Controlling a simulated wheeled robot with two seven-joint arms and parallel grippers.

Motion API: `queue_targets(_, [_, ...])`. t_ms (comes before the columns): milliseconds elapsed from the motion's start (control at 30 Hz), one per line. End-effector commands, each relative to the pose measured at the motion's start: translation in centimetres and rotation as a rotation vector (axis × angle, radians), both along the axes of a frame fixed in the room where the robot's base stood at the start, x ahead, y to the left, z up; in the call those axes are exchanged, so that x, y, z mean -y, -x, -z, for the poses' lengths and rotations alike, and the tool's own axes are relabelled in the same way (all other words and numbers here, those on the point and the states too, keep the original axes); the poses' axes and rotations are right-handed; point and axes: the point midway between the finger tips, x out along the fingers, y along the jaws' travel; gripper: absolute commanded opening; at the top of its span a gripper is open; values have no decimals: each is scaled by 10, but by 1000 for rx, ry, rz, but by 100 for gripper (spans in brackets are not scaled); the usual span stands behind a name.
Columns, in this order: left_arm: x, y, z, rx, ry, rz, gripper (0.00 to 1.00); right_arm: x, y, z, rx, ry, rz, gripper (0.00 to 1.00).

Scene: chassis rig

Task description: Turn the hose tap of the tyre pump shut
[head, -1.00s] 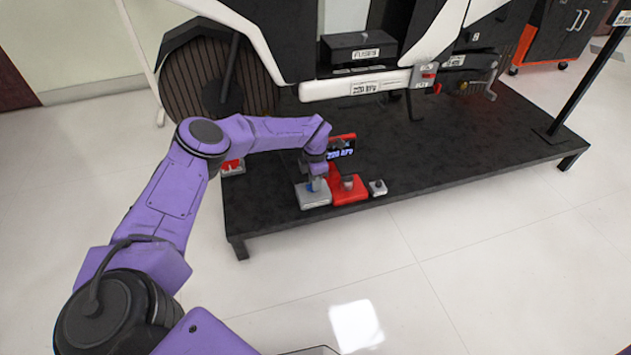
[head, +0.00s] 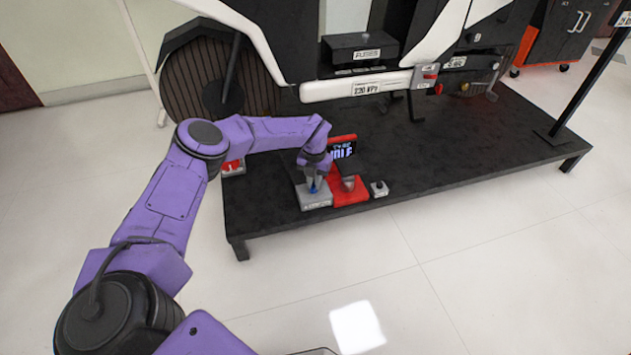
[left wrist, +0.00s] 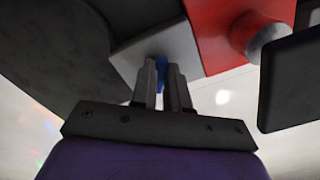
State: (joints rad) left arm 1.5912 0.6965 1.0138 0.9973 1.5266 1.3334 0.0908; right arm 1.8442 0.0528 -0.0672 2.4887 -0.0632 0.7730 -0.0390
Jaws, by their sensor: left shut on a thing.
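The tyre pump is a red unit (head: 350,193) with an upright display (head: 342,150) at the front edge of the black platform. Its red body (left wrist: 222,30) also shows in the left wrist view. A grey block (head: 314,198) stands against its left side and carries a small blue tap (head: 313,188). The blue tap (left wrist: 161,66) also shows between the fingers in the left wrist view. My left gripper (head: 312,183) points down over the grey block and is shut on the blue tap. The fingers hide much of the tap, so its angle is unclear. My right gripper is not in view.
A small grey box with a black knob (head: 379,188) sits right of the pump. A red and white item (head: 232,167) lies to the left, beside my arm. The motorcycle (head: 300,60) stands behind on the platform (head: 460,165). The platform's right side is largely clear.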

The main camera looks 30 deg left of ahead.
Motion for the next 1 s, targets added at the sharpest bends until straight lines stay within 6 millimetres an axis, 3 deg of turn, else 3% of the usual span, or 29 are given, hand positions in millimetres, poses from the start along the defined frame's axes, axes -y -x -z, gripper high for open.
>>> queue_targets(500, [-3,2,1,-3,-1,-442,0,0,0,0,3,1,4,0])
queue_targets(1000, [-3,3,1,-3,-1,-627,0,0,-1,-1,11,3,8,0])
